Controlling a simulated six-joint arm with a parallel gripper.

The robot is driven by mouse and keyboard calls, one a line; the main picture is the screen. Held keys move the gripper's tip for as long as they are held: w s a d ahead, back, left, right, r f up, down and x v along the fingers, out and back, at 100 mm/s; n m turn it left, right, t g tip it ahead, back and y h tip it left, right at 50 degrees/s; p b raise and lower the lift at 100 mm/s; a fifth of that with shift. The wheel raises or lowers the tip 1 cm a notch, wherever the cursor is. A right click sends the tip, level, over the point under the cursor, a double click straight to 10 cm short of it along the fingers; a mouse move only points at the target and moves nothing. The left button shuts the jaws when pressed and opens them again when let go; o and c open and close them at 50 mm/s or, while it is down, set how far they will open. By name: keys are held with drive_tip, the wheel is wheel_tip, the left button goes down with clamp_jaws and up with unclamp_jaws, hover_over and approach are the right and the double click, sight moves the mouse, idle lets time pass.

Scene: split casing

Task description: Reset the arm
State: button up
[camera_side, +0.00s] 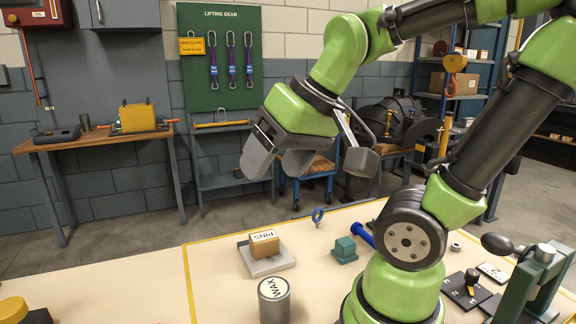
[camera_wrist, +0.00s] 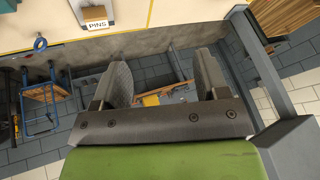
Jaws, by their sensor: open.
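My gripper (camera_side: 277,170) is raised in the side view, above and behind the far edge of the bench, in front of the wall. In the wrist view my gripper (camera_wrist: 163,65) shows two grey fingers spread apart with nothing between them. It touches nothing. A tan box marked PINS (camera_side: 264,242) sits on a grey plate (camera_side: 268,262) on the bench, well below the gripper. The PINS box also shows at the top of the wrist view (camera_wrist: 96,14).
The bench's left part is mostly clear. A green lifting-gear board (camera_side: 221,110) hangs behind.

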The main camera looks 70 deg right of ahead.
drive_tip(key=shift+n+t+y, duration=0.5)
drive_tip(key=shift+y, duration=0.3)
drive_tip(key=s+a, duration=0.1)
drive_tip(key=a, duration=0.1)
drive_tip(key=s+a, duration=0.1)
drive_tip(key=s, duration=0.1)
drive_tip(key=shift+a+r, duration=0.4)
